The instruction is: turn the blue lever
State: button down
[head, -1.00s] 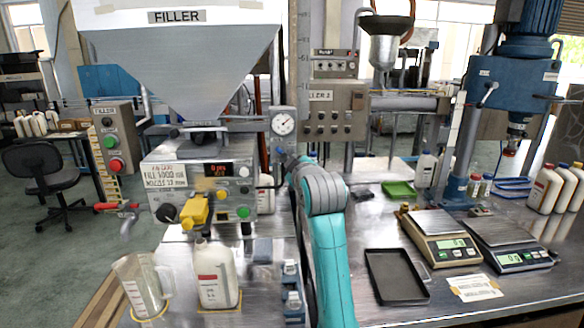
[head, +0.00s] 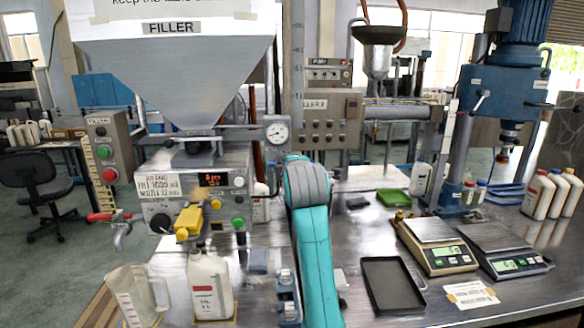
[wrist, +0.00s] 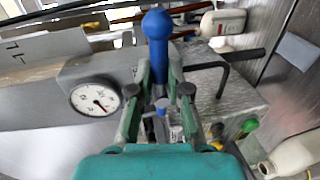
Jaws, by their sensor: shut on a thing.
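The blue lever (wrist: 157,28) shows in the wrist view as an upright rod with a round blue knob at its top. My gripper (wrist: 159,78) is shut on the lever's shaft, with a finger on each side and the knob sticking out beyond the fingertips. A smaller blue part shows lower down between the fingers. In the head view, my teal arm reaches toward the filler machine (head: 205,188), and it hides my gripper and the lever.
A round dial gauge (head: 277,132) is close to my gripper; it also shows in the wrist view (wrist: 95,97). A black bent rod (wrist: 225,72) is right of the lever.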

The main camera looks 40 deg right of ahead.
jog(key=shift+r, duration=0.1)
dwell(0.4)
jog(key=c, duration=1.1)
grip_release()
jog(key=shift+s+a, duration=0.1)
jog(key=shift+a, duration=0.05)
jog(key=v, duration=1.1)
jog(key=shift+s+a, duration=0.2)
jog(key=shift+s, duration=0.15)
